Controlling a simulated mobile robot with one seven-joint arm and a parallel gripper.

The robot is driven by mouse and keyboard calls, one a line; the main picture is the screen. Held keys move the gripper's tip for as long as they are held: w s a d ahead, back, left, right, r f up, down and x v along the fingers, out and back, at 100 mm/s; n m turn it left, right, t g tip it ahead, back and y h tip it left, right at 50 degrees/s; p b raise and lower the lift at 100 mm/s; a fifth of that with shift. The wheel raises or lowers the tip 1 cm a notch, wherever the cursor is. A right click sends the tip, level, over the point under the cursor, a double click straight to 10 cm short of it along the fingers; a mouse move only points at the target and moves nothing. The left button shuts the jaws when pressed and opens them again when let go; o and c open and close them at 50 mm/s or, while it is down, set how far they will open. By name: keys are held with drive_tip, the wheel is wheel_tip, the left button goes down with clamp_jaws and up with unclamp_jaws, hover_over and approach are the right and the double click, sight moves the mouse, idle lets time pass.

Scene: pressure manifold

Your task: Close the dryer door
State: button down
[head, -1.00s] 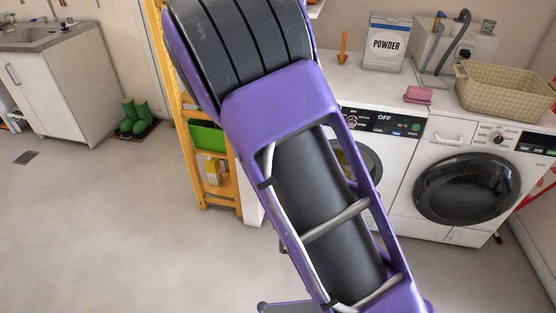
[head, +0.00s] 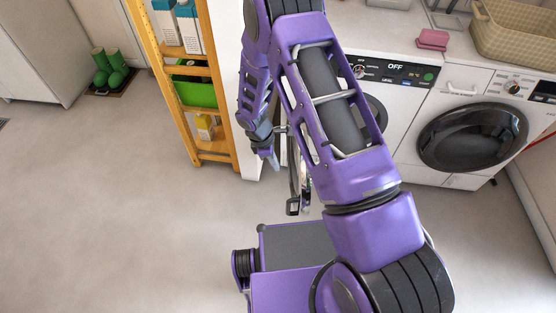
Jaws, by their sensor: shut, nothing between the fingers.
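Two white front-loading machines stand side by side under a counter. The left machine (head: 398,97) has a panel reading OFF. Its round door area (head: 376,118) is mostly behind my arm, so I cannot tell how far open it is. The right machine (head: 473,90) has a dark round door (head: 472,137) that looks shut. I cannot tell from labels which is the dryer. My gripper (head: 272,158) points down in front of the left machine's left side, shut and empty. A narrow dark and silver part (head: 297,185) hangs just right of it, partly hidden by my arm; I cannot tell what it is.
An orange shelf (head: 168,85) with a green bin (head: 194,92) stands left of the machines, close to my gripper. Green boots (head: 110,68) sit at the far left. A basket (head: 515,38) and pink item (head: 433,39) are on the counter. The left floor is clear.

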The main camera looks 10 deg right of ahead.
drive_tip(key=d+f, duration=0.5)
drive_tip(key=f, duration=0.1)
drive_tip(key=shift+s+d+f, duration=0.2)
drive_tip(key=shift+d+f, duration=0.2)
